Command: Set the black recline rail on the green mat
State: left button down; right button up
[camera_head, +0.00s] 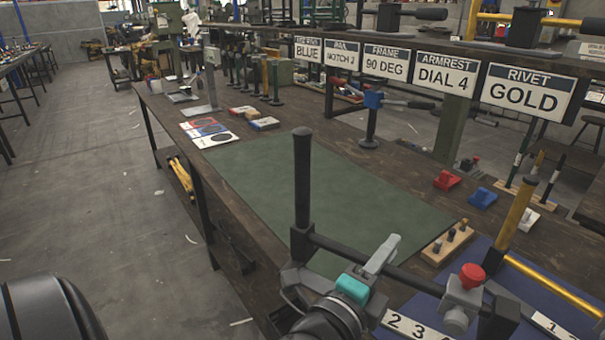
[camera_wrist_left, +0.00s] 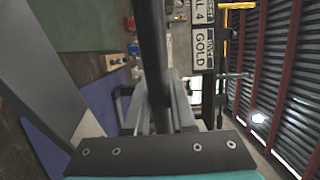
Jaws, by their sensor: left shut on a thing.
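The black recline rail (camera_head: 303,190) is in my left gripper (camera_head: 338,262), above the near edge of the green mat (camera_head: 300,180). One part stands upright and a bar runs right and toward me from its foot. A grey block with a red knob (camera_head: 471,277) shows along this bar; I cannot tell if it is fixed to it. In the left wrist view the rail (camera_wrist_left: 153,55) passes between the fingers, and the green mat (camera_wrist_left: 85,25) shows at upper left. The visible mat is bare. The right gripper is not in view.
A blue mat (camera_head: 430,303) with number cards lies at the near right. A wooden peg block (camera_head: 447,243) sits by the green mat's right corner. A gold tube frame (camera_head: 517,215) stands at right. Cards (camera_head: 208,131) lie beyond the mat. A blue-topped post (camera_head: 371,120) stands behind it.

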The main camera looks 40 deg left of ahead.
aim_at(312, 180)
jog(key=j+z, duration=0.45)
jog(key=j, duration=2.2)
jog(key=i, duration=0.05)
